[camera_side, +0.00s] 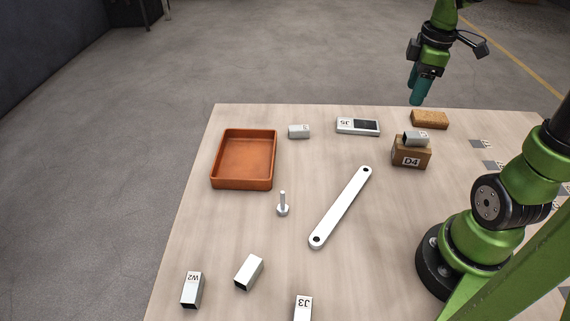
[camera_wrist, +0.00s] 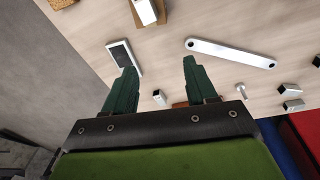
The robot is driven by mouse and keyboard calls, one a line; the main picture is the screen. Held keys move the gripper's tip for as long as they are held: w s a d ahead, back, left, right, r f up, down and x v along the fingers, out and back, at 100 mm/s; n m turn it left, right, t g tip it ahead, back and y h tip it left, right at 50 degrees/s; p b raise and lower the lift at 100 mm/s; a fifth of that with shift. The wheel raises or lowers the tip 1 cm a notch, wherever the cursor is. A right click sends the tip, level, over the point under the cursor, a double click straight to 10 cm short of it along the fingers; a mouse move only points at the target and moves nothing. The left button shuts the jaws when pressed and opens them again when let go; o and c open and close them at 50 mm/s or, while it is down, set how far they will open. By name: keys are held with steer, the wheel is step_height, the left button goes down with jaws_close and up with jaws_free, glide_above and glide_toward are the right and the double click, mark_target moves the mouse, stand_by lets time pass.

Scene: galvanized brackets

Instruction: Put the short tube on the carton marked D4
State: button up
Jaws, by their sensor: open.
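The carton marked D4 (camera_side: 411,158) is a small brown box at the right of the table. A short grey tube (camera_side: 415,138) lies on its top, with no gripper touching it. In the wrist view this tube (camera_wrist: 146,11) is at the top edge, partly cut off, with the carton (camera_wrist: 161,13) beneath it. My gripper (camera_side: 416,91) is raised beyond the far table edge, behind and above the carton. In the wrist view my gripper (camera_wrist: 159,66) has its green fingers wide apart with nothing held between them.
A tan block (camera_side: 429,119) lies behind the carton. Tubes W2 (camera_side: 192,289), J3 (camera_side: 303,308) and an unmarked one (camera_side: 249,271) lie nearer.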

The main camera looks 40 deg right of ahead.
steer(key=s+a+r+m+t+y, duration=0.1)
steer(key=a+m+t, duration=0.2)
steer(key=a, duration=0.7)
steer(key=s+a+r+m+t+y, duration=0.1)
steer(key=a+r+m+t, duration=0.1)
steer(key=a+m, duration=0.5)
steer(key=a, duration=0.3)
steer(key=shift+s+r+m+t, duration=0.15)
steer(key=shift+m+t, duration=0.15)
steer(key=shift+t, duration=0.1)
